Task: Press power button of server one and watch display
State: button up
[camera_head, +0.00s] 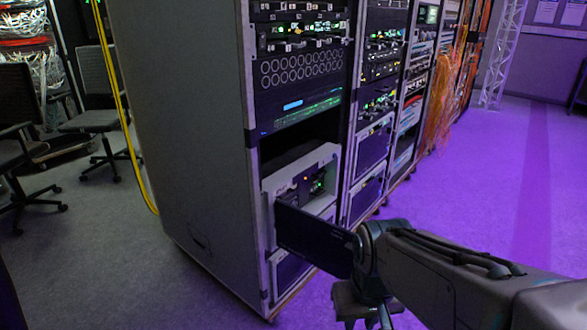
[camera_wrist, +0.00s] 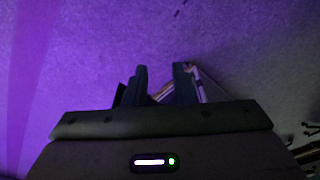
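A pale-fronted server unit (camera_head: 303,176) sits low in the nearest rack in the head view. A small lit green display (camera_head: 317,186) shows on its front. The label and power button are too small to make out. A dark flat panel (camera_head: 312,238) spans between the server's front and my arm, hiding part of the server; I cannot tell what it belongs to. My gripper (camera_wrist: 161,88) has its two dark fingers apart, with a gap between them and nothing clearly held. In the head view its end shows low, below the wrist and to the server's right.
The rack's grey side wall (camera_head: 190,130) stands at left, with more racks behind to the right. Office chairs (camera_head: 98,115) and a yellow cable (camera_head: 122,110) are at left. Loose orange cables (camera_head: 442,95) hang from a far rack. Purple-lit floor (camera_head: 500,190) is open at right.

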jog(key=shift+c, duration=0.3)
grip_shut()
